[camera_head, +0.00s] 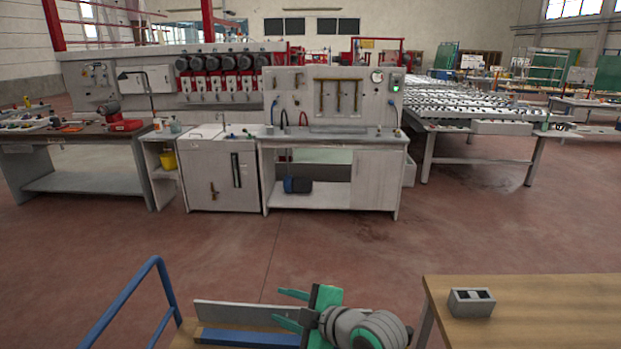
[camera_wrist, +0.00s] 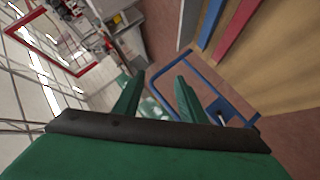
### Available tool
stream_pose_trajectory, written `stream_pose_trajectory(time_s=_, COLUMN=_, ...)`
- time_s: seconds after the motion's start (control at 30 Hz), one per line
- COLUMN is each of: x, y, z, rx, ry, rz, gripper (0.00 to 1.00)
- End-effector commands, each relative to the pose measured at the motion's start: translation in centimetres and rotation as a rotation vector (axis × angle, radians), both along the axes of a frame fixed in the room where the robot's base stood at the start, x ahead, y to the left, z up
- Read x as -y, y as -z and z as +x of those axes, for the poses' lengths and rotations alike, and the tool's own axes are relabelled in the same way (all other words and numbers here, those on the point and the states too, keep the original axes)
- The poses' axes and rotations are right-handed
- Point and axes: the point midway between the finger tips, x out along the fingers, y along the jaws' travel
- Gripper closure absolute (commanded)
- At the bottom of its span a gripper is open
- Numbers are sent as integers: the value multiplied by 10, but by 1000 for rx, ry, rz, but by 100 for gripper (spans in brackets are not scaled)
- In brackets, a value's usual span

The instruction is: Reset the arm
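My gripper (camera_head: 288,308) shows at the bottom middle of the head view, with green fingers pointing left. The two fingers stand apart with nothing between them. In the wrist view the gripper (camera_wrist: 157,90) also shows two separated green fingers and an empty gap. The arm is low, above a wooden surface with a blue strip (camera_head: 247,338) and a grey upright board (camera_head: 240,313) beside the fingers. I cannot tell whether the gripper touches the board.
A blue tube rail (camera_head: 165,285) stands left of my gripper. A wooden table (camera_head: 560,310) with a small grey box (camera_head: 471,302) is at the right. Workbenches (camera_head: 335,140) and a roller table (camera_head: 470,105) stand farther back. The red floor between is clear.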

Motion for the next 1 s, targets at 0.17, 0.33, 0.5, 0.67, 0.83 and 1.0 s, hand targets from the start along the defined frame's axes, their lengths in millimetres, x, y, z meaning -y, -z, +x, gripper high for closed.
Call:
stream_pose_trajectory(time_s=0.17, x=-30, y=-7, z=5, rx=15, ry=94, rz=239, gripper=62)
stream_pose_trajectory(time_s=0.33, x=-45, y=-7, z=5, rx=9, ry=195, rz=448, gripper=62)
stream_pose_trajectory(time_s=0.5, x=-51, y=4, z=-1, rx=-15, ry=306, rz=635, gripper=62)
stream_pose_trajectory(time_s=0.67, x=-51, y=24, z=-13, rx=-46, ry=416, rz=789, gripper=62)
stream_pose_trajectory(time_s=0.83, x=-46, y=55, z=-35, rx=-86, ry=542, rz=923, gripper=62)
stream_pose_trajectory(time_s=1.0, x=-39, y=90, z=-65, rx=-123, ry=667, rz=1022, gripper=62)
